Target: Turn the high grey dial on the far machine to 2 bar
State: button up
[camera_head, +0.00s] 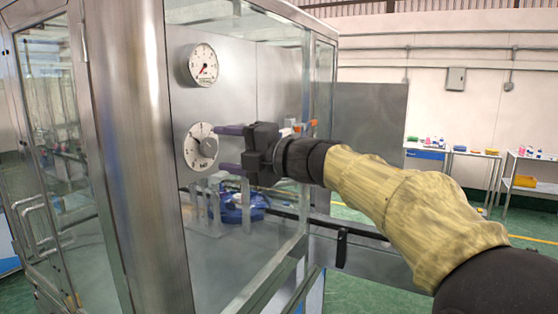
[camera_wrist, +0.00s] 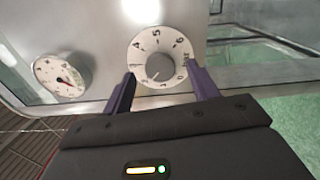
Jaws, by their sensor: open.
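The grey dial is a round knob (camera_head: 208,147) on a white numbered plate (camera_head: 194,137), set on the steel panel of the machine. In the wrist view the knob (camera_wrist: 160,68) sits in the middle of its plate, with a small mark on its face; its exact reading is too small to tell. My gripper (camera_head: 219,149) is open, its two purple fingers pointing at the dial from the right. In the wrist view the gripper (camera_wrist: 159,73) has one finger on each side of the knob, with gaps, and nothing is held.
A round pressure gauge (camera_head: 203,64) with a red needle is above the dial; it also shows in the wrist view (camera_wrist: 62,76). A steel corner post (camera_head: 140,150) and glass panes enclose the machine. A blue object (camera_head: 238,205) lies below my gripper behind glass. Tables stand at the right.

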jog(key=b+v, duration=0.3)
jog(key=v, duration=1.2)
jog(key=shift+b, duration=0.4)
jog(key=w+d+f+m+t+h, duration=0.75)
jog(key=w+f+m+t, duration=0.2)
jog(key=m, duration=0.55)
jog(key=d+f+m+g+h, duration=0.1)
jog(key=d+f+m+h, duration=0.25)
jog(key=f, duration=0.35)
jog(key=d+f+m+g+h, duration=0.1)
jog(key=d+f+m+h, duration=0.2)
jog(key=f+m, duration=0.3)
jog(key=s+d+f+m+g+h, duration=0.1)
jog(key=s+d+f+m+g, duration=0.1)
jog(key=s+f, duration=0.35)
jog(key=s+d+f+m+g+h, duration=0.1)
jog(key=s+f+m+g+h, duration=0.15)
jog(key=f, duration=0.65)
jog(key=s+f+m+g, duration=0.3)
jog(key=s+f+g, duration=0.4)
jog(key=s+f, duration=0.4)
jog(key=s+y, duration=0.1)
jog(key=s, duration=0.3)
jog(key=shift+s+f+m, duration=0.2)
jog(key=shift+m, duration=0.2)
